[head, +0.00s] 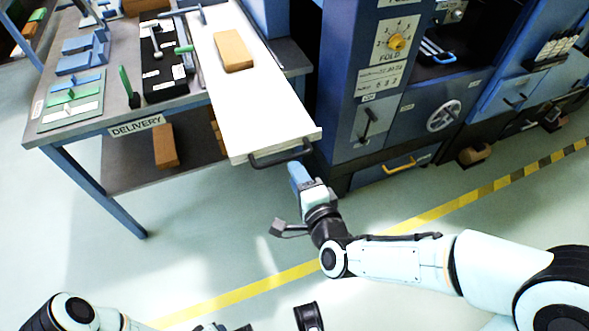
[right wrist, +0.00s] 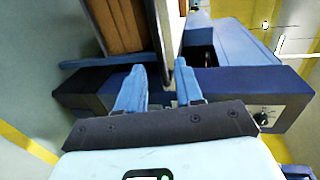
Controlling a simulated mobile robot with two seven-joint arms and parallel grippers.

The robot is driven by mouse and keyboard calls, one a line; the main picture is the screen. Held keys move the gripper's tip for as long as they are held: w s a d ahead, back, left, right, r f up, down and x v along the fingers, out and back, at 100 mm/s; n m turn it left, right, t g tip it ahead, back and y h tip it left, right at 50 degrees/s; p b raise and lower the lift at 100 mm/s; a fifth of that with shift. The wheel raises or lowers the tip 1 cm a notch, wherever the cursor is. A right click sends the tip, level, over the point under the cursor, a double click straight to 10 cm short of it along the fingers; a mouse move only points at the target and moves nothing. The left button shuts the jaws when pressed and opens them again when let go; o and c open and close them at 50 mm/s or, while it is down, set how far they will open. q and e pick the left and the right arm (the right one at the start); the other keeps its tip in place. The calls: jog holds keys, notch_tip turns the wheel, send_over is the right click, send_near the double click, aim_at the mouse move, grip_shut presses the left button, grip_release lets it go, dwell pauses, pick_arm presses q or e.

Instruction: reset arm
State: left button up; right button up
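My right gripper (head: 297,172) is by the front edge of a white pull-out board (head: 222,95), just below the right end of its dark handle (head: 280,156). In the right wrist view its two blue fingers (right wrist: 160,72) stand apart, with nothing clearly held between them. I cannot tell whether they touch the handle. My left arm shows only in part at the bottom left of the head view, and its fingers cannot be made out.
A brown block (head: 233,50) lies on the board. The delivery table (head: 117,95) carries a black tray (head: 163,75) and blue and green pieces. Blue cabinets (head: 372,120) with a yellow handle (head: 399,165) stand to the right. The floor in front is open, crossed by a yellow line (head: 240,293).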

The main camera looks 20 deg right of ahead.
dwell(0.4)
